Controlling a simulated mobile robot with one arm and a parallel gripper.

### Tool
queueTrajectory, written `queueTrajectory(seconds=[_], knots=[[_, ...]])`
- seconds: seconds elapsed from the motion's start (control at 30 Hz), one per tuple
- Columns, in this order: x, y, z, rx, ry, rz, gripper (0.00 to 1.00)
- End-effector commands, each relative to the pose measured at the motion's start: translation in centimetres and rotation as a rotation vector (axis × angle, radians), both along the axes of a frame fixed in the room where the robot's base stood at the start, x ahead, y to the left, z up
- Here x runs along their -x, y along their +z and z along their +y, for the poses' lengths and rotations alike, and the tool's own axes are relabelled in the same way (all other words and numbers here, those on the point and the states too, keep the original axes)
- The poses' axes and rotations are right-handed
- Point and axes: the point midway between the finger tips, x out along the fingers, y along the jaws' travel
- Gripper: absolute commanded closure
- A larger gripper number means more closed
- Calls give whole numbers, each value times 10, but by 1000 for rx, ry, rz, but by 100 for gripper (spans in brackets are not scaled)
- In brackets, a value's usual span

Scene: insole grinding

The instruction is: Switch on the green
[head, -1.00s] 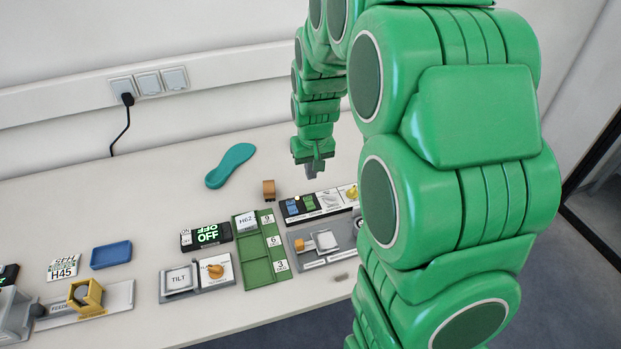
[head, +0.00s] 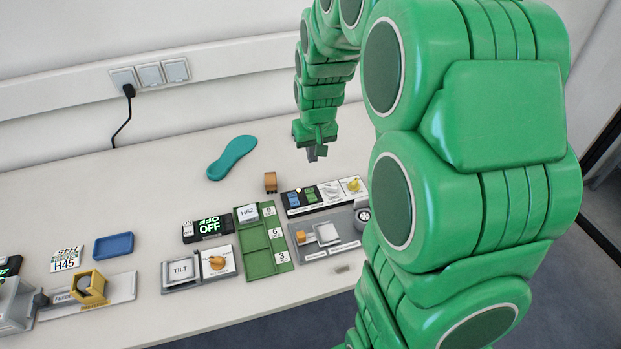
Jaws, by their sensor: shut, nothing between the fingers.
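A panel (head: 326,206) at the right of the bench carries a blue switch (head: 293,199) at its left end and a green switch (head: 311,194) beside it. A light patch and a yellow knob (head: 353,185) sit farther right on it. The switches are too small to tell which way they are set. My gripper (head: 316,156) points down above the bench, behind the panel in the picture and apart from it. Its fingers are shut and empty.
A brown block (head: 270,182) stands just left of the panel. A green tray (head: 254,252), a display reading OFF (head: 208,227) and a grey device (head: 326,240) lie nearer. A teal insole (head: 231,157) lies farther back. Bare bench surrounds the insole.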

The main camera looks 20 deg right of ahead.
Motion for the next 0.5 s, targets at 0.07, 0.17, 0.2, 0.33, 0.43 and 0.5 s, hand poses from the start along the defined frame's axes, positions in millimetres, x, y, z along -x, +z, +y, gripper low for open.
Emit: queueTrajectory(seconds=[0.07, 0.17, 0.2, 0.33, 0.43, 0.5], knots=[[0, 0, 0, 0, 0, 0, 100], [0, -1, 0, 0, 0, 1, 100], [0, -2, 0, 0, 0, 1, 100], [-1, -10, 0, 0, 0, 4, 100], [-3, -22, 0, 0, 0, 4, 100], [-4, -33, 0, 0, 0, 6, 100]])
